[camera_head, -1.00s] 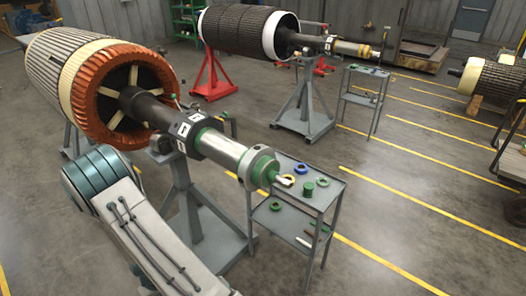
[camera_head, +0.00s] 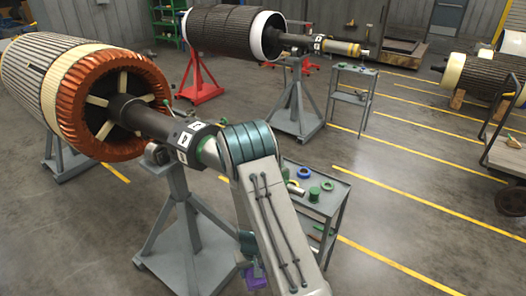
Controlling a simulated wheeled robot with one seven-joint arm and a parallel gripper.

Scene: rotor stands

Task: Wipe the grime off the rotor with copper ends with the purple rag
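The rotor with copper ends (camera_head: 100,104) lies on grey stands at the left. Its copper end ring faces right, and its dark shaft runs toward the middle. My arm's teal joint and pale link cover the shaft's right end. A small purple patch, seemingly the purple rag (camera_head: 257,278), shows beside my arm's left edge near the bottom. A dark part of my gripper (camera_head: 248,263) shows just above the patch; the arm link hides most of it. Its fingers are not clear, so I cannot tell whether they grip the rag. Grime is not distinguishable at this size.
A small grey cart (camera_head: 325,196) with green and blue rings stands right of my arm. A second rotor (camera_head: 222,32) with a white end band rests on red and grey stands behind. Another rotor (camera_head: 478,79) is at the right. Open floor with yellow lines lies at the right.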

